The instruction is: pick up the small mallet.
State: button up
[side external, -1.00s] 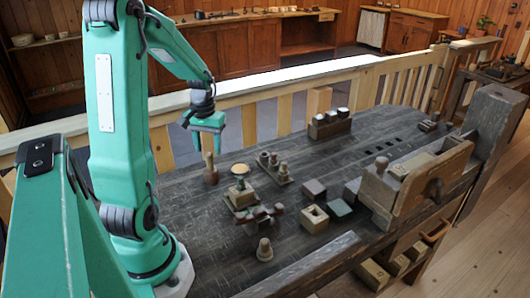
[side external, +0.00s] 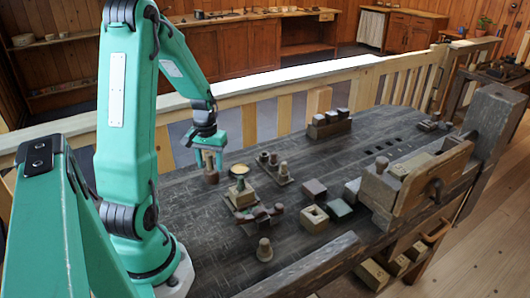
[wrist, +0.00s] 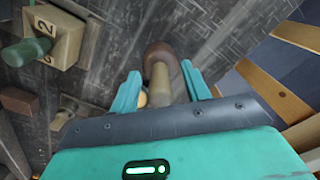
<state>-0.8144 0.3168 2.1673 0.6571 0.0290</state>
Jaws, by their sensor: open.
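The small mallet (side external: 211,178) stands upright on the dark bench, brown head down and pale handle up. In the wrist view its brown head (wrist: 160,54) and pale handle lie between the two teal fingers. My gripper (side external: 210,158) is open and pointed down over the mallet, with a finger on each side of the handle.
A block marked 2 with a green peg (wrist: 50,38) shows in the wrist view. More blocks and a grey spool (side external: 264,251) lie nearer. The bench's back left is fairly clear.

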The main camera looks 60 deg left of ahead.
dwell(0.4)
grip_shut()
jog(key=shift+r, duration=5.05)
jog(key=shift+w+d+r, duration=0.15)
jog(key=shift+w+d, duration=0.1)
jog(key=shift+d, duration=0.2)
jog(key=w+d+r, duration=0.1)
jog(key=d+r, duration=0.1)
jog(key=d, duration=0.4)
jog(key=w+d+r, duration=0.2)
jog(key=d+r, duration=0.1)
jog(key=d, duration=0.3)
jog(key=shift+w+d, duration=0.25)
